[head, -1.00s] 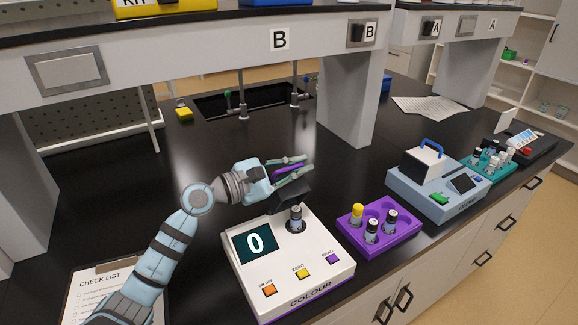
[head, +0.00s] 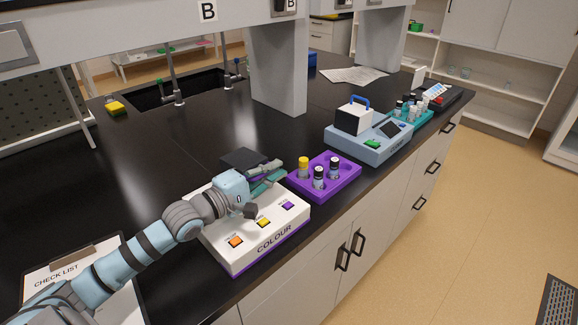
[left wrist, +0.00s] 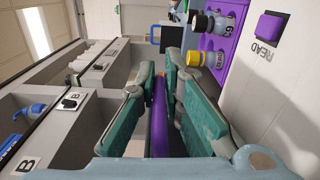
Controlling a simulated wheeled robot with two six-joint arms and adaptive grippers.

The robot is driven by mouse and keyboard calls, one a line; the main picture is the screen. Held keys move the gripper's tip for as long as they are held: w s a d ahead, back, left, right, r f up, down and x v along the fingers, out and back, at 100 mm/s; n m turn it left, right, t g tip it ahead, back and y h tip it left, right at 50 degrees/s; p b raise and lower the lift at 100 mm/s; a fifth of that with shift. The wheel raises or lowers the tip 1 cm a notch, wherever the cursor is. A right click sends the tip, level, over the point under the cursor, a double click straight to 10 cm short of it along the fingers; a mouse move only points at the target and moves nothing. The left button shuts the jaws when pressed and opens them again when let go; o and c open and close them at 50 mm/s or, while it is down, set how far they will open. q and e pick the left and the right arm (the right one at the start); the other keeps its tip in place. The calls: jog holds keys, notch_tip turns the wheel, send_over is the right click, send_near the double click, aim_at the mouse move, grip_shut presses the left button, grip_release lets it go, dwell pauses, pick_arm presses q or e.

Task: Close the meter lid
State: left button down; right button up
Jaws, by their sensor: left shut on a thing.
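The white colour meter (head: 262,243) stands at the counter's front edge, partly behind my left arm. Its dark lid (head: 246,159) stands raised at the meter's back, behind my gripper. My left gripper (head: 268,175) is over the meter's back part, its fingers pointing right. In the left wrist view its green-padded fingers (left wrist: 168,95) are shut on a purple bar (left wrist: 160,118). My arm and gripper hide the meter's display and the vial well. A purple READ button (left wrist: 269,27) shows in the left wrist view. My right gripper is out of view.
A purple rack (head: 341,181) with 3 vials stands just right of the meter. A blue-grey instrument (head: 358,148) stands beyond it. A checklist clipboard (head: 70,270) lies at left. A sink (head: 150,97) is at the back. The black counter behind the meter is clear.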

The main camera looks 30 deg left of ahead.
pick_arm(q)
jog(key=shift+s+d+f, duration=0.1)
jog(key=shift+d+f, duration=0.1)
jog(key=shift+f, duration=0.55)
jog(key=shift+d+f+b, duration=0.1)
jog(key=shift+f+b, duration=0.2)
jog(key=shift+f, duration=0.15)
jog(key=c, duration=1.7)
grip_release()
jog(key=shift+s, duration=0.1)
jog(key=shift+r, duration=0.45)
notch_tip(320, 180, up, 9)
jog(key=shift+r, duration=0.1)
